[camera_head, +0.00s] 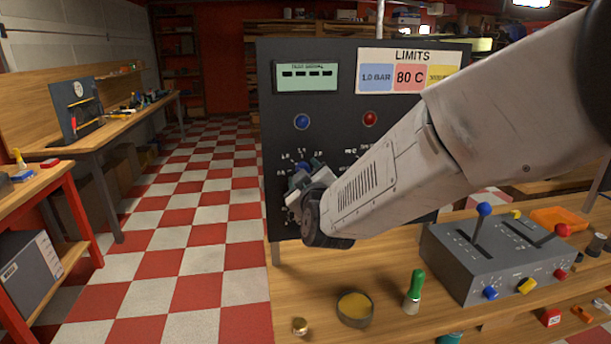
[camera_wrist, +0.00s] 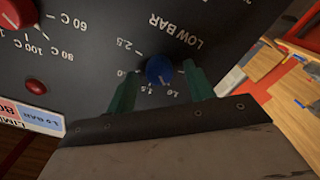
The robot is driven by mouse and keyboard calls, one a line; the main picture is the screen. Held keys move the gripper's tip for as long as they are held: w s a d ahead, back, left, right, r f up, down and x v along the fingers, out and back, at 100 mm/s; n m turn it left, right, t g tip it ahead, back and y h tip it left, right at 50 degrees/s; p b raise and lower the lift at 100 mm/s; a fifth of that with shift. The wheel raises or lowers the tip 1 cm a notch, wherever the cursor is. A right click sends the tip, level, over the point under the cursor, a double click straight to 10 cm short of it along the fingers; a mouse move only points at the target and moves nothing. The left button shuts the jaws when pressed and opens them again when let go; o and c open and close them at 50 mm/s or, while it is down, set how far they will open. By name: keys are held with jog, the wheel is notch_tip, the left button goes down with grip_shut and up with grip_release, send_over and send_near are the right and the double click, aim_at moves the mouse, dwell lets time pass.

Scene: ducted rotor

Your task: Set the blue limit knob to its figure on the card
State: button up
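In the head view my gripper (camera_head: 303,180) is at the panel's lower left, largely covering the knob. The LIMITS card (camera_head: 408,56) shows 1.0 BAR on blue, 80 C on red, and a partly hidden yellow field.
A blue button (camera_head: 302,121) and a red button (camera_head: 369,118) sit above the dials. A red knob (camera_wrist: 18,12) is nearby on the panel. On the bench are a grey lever box (camera_head: 480,262), a green-handled tool (camera_head: 414,292) and a round tin (camera_head: 355,309).

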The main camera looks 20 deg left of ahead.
jog(key=v, duration=0.8)
jog(key=shift+a, duration=0.1)
dwell(0.4)
